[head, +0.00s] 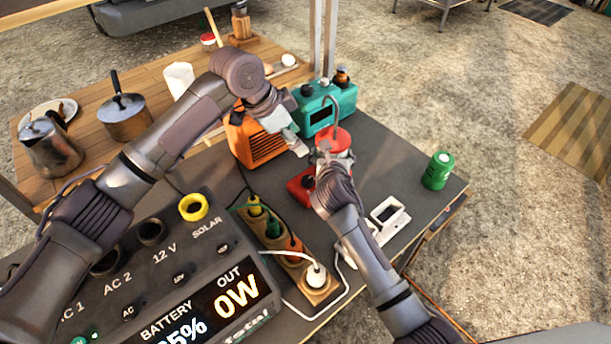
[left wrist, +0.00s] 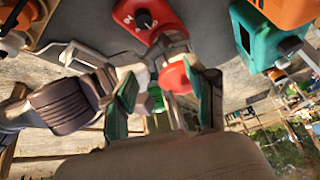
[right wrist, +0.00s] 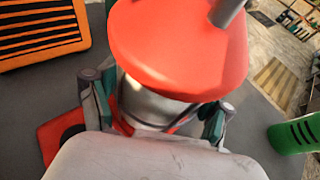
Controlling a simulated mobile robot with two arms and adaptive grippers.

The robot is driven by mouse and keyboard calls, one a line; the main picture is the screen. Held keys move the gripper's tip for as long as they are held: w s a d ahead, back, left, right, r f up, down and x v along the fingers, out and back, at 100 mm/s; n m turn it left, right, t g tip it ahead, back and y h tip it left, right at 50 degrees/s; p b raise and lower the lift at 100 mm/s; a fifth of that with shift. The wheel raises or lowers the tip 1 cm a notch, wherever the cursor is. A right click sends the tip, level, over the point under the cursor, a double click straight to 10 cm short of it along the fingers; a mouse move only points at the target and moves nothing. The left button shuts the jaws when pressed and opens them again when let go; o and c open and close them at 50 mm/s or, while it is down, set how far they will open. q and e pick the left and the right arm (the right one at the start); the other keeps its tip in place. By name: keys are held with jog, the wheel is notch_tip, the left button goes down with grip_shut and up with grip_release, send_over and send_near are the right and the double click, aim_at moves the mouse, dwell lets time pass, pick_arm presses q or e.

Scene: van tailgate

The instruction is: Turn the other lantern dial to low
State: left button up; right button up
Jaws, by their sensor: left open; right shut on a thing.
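A lantern with a red cap (head: 333,141) and a pale body stands on the dark table. In the right wrist view its cap (right wrist: 180,45) fills the top. A red block with a black dial (head: 302,185) lies at its foot, and the dial (left wrist: 144,19) shows with white lettering beside it in the left wrist view. I cannot read the setting. My right gripper (right wrist: 155,108) is shut around the lantern's pale body under the cap. My left gripper (head: 301,149) is open and empty, close to the lantern's left side; its spread fingers (left wrist: 164,100) show in the left wrist view.
An orange speaker-like box (head: 256,140) and a teal box (head: 327,107) stand behind. A green can (head: 438,170) stands right. A white device (head: 386,217) and a power strip (head: 290,259) with cables lie in front. The power station (head: 150,290) fills the lower left.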

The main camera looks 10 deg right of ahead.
aim_at(307, 179)
pick_arm(q)
jog(key=shift+g+y, duration=0.5)
jog(key=x, duration=0.4)
jog(key=a+x, duration=0.1)
jog(key=x, duration=0.4)
jog(key=s+a+f+x, duration=0.1)
jog(key=x, duration=0.3)
jog(key=shift+a+f, duration=0.15)
jog(key=shift+f, duration=0.1)
jog(key=c, duration=1.1)
